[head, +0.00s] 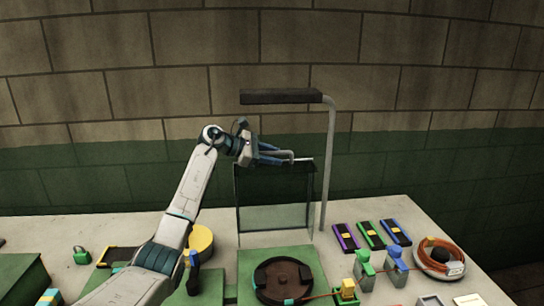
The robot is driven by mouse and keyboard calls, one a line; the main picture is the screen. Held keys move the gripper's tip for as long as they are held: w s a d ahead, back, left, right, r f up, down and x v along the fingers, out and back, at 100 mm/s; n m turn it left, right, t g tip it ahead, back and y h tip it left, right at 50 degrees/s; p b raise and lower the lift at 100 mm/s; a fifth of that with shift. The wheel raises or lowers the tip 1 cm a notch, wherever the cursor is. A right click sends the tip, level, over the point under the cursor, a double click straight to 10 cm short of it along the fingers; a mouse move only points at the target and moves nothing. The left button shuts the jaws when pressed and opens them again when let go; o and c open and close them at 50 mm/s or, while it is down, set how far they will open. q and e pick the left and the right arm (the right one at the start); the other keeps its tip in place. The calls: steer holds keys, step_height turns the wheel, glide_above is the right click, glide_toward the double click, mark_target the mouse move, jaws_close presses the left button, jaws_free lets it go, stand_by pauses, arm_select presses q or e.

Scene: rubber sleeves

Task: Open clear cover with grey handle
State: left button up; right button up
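The clear cover (275,219) stands upright, like a dark-framed see-through panel, at the back of the green base (270,258) on the table. Its grey handle (303,159) shows at the top edge. My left gripper (279,154) is at the cover's top edge, with its blue fingers at the handle. The fingers overlap the handle, and I cannot tell whether they are closed on it. A dark brown round part with a red lead (283,280) lies on the green base, in front of the cover. My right gripper is not in view.
A grey post with a dark lamp bar (281,97) rises right behind the cover. Several coloured boxes (370,234), small clamps (396,264) and a cable coil (438,256) lie to the right. A yellow roll (201,239) and a green padlock (82,256) lie left.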

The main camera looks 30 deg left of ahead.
arm_select(q)
step_height(320, 180, up, 3)
steer(key=b, duration=0.4)
glide_above(240, 170)
steer(key=shift+w+d, duration=0.3)
steer(key=shift+d, duration=0.1)
steer(key=shift+s+a+r, duration=0.35)
steer(key=shift+s+r, duration=0.05)
steer(key=shift+f, duration=0.1)
